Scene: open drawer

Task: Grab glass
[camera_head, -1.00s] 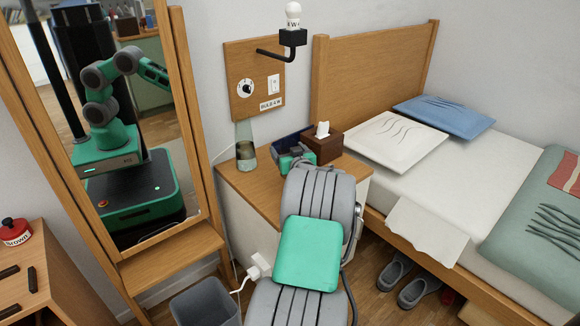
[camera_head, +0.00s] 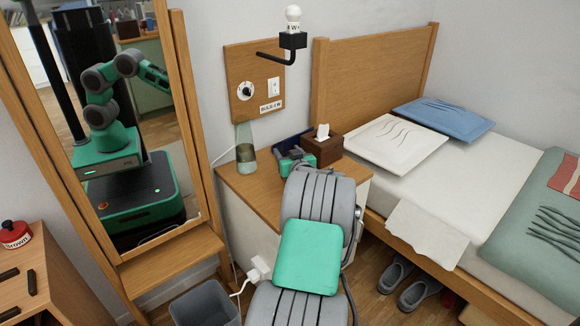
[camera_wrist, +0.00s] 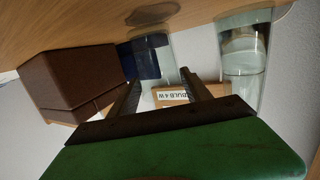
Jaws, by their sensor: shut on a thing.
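My gripper (camera_head: 291,160) is low over the nightstand in the head view, partly hidden by my arm. In the wrist view my gripper (camera_wrist: 160,79) has its two dark fingers at the sides of a clear glass (camera_wrist: 166,50) and is shut on it. The glass is near the wooden top; whether it touches cannot be told. In the head view this glass is not clearly seen. A second clear vessel (camera_wrist: 245,62) stands at the right in the wrist view; it shows as a greenish vessel (camera_head: 246,157) on the nightstand's left side in the head view.
A brown tissue box (camera_head: 322,148) stands right beside my gripper on the nightstand (camera_head: 246,188). A dark blue thing (camera_wrist: 140,60) is behind the glass. A wall panel (camera_head: 257,83) with a lamp arm is above. The bed (camera_head: 432,190) is at the right, a mirror at the left.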

